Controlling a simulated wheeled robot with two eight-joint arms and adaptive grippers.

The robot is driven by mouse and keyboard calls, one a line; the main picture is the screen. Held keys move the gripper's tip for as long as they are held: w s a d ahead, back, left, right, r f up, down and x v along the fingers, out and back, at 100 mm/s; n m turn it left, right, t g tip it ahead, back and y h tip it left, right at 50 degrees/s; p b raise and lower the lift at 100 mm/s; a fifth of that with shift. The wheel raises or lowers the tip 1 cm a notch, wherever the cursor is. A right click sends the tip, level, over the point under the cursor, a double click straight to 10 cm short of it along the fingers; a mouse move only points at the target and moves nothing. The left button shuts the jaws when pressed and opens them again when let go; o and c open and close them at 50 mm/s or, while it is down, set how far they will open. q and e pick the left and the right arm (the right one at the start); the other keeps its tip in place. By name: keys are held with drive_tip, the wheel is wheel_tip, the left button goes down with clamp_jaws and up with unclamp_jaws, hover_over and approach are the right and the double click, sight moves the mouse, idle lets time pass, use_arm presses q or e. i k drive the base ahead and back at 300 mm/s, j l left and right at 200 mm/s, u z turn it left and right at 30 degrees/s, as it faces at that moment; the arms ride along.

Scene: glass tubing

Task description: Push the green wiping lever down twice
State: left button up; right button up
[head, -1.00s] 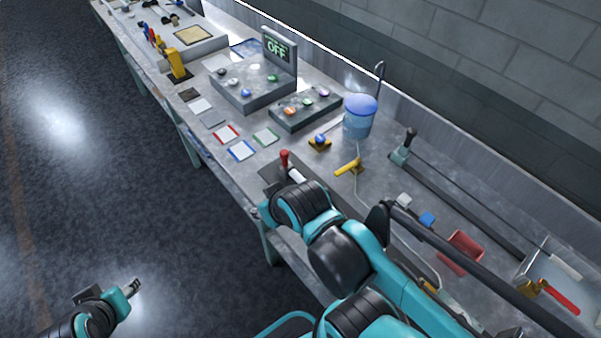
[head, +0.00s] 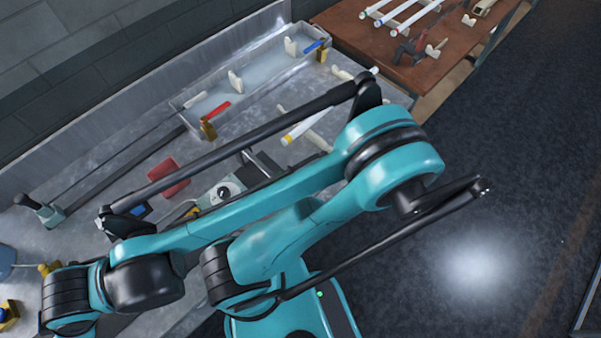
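I cannot make out a clearly green wiping lever in the head view. A lever with a black handle and a grey-green base (head: 52,214) stands at the left end of a long dark rail on the metal bench (head: 95,180). I cannot tell whether it is the task's lever. My teal and black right arm crosses the picture and runs out at the lower left, so its gripper is out of view. My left gripper is not in view either.
A trough (head: 262,72) with white supports lies along the back of the bench. A brown table (head: 390,66) holds white tubes. Dark floor is open at the right.

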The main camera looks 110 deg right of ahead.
sight(257, 160)
drive_tip(key=l+z, duration=0.1)
drive_tip(key=z, duration=3.35)
drive_tip(key=l, duration=0.1)
